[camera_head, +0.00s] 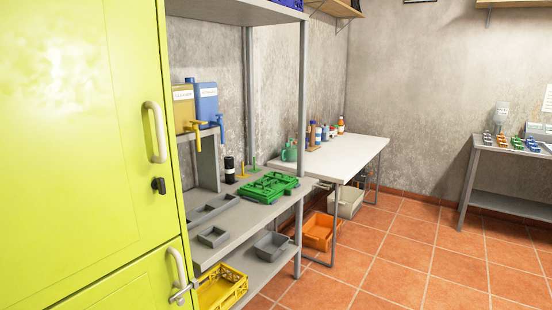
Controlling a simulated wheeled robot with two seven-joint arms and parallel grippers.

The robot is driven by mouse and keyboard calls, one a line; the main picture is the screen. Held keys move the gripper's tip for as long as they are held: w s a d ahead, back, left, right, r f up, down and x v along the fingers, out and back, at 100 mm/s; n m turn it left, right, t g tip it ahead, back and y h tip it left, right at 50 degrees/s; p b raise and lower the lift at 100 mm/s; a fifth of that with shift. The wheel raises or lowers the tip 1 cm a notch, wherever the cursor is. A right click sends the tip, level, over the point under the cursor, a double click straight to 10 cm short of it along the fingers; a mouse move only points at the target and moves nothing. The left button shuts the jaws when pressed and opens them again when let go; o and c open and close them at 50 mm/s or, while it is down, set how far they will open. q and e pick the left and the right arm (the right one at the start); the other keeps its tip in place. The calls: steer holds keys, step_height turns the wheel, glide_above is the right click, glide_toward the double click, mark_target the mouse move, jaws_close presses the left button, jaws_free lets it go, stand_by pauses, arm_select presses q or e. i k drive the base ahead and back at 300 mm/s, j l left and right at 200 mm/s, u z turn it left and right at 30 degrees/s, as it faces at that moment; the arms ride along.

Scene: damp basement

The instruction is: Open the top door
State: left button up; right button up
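A tall yellow-green cabinet stands at the left, close to me. Its top door (75,130) looks shut and fills most of the left side. A pale vertical handle (158,132) sits near the door's right edge, with a small black latch or lock (158,186) below it. A lower door (120,278) is beneath, shut, with its own pale handle (176,267) and a metal latch (180,295). The left part of the cabinet runs out of view. Neither of my grippers shows.
Right of the cabinet, a grey shelf unit (245,222) holds a green crate (268,187), trays and dispensers. A yellow crate (222,288) sits low beside the lower door. A white table (340,157) stands behind. The tiled floor (400,255) at right is clear.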

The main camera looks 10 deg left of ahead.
mark_target(84, 143)
steer(key=u, duration=2.1)
